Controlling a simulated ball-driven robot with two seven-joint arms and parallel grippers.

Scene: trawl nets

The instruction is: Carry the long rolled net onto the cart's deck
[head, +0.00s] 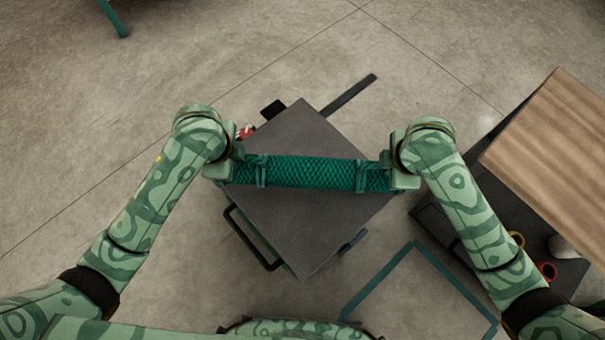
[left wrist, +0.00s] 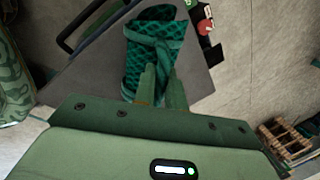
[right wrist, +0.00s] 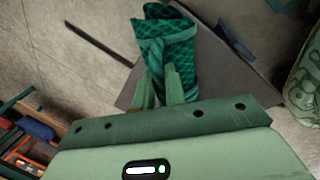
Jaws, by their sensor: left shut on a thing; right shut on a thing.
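The long rolled net (head: 310,172) is a green mesh roll with a tie band near each end. It lies level across the picture in the head view, over the cart's grey deck (head: 300,228). Whether it touches the deck or hangs above it I cannot tell. My left gripper (head: 237,168) is shut on the net's left end, and my right gripper (head: 388,174) is shut on its right end. In the left wrist view the fingers (left wrist: 160,88) meet at the net's tie (left wrist: 150,45). In the right wrist view the fingers (right wrist: 160,85) do the same at the other end (right wrist: 165,40).
A black handle (head: 250,240) sticks out at the deck's lower left, and a dark bar (head: 349,95) lies beyond its far corner. A wooden-topped table (head: 555,150) and a dark shelf with cups (head: 545,268) stand at right. A green floor outline (head: 380,280) lies near.

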